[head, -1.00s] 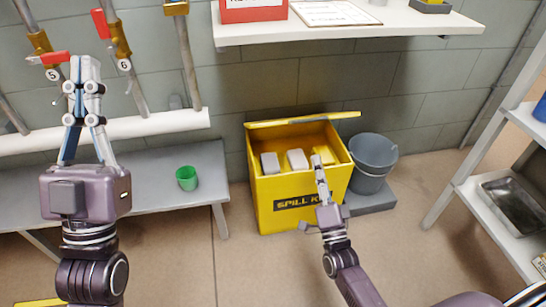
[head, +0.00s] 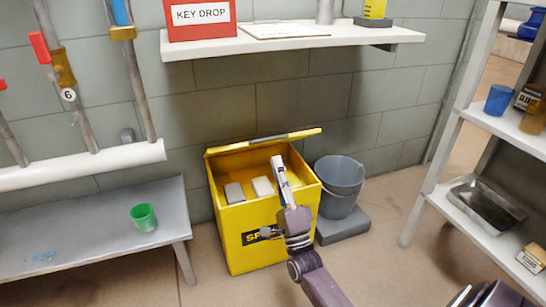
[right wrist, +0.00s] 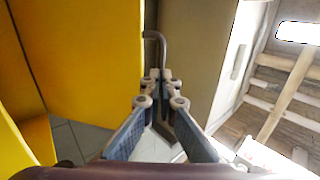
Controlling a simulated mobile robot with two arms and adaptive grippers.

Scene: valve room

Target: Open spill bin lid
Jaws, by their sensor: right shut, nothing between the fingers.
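The yellow spill bin (head: 255,228) stands on the floor against the wall. Its lid (head: 262,142) is raised at the back, seen almost edge-on, and the bin's top is open. A grey block (head: 234,192) and a pale block (head: 262,186) show inside. My right gripper (head: 278,163) is shut and empty, over the right part of the bin's opening in the head view. In the right wrist view its closed fingertips (right wrist: 158,76) are near a bent grey rod and beside a yellow panel; I cannot tell whether they touch. My left gripper is not in view.
A grey bucket (head: 340,186) stands right of the bin on a dark base (head: 343,225). A bench (head: 90,225) with a green cup (head: 143,217) is at left. A white shelf (head: 290,43) hangs above. A rack (head: 470,215) stands at right.

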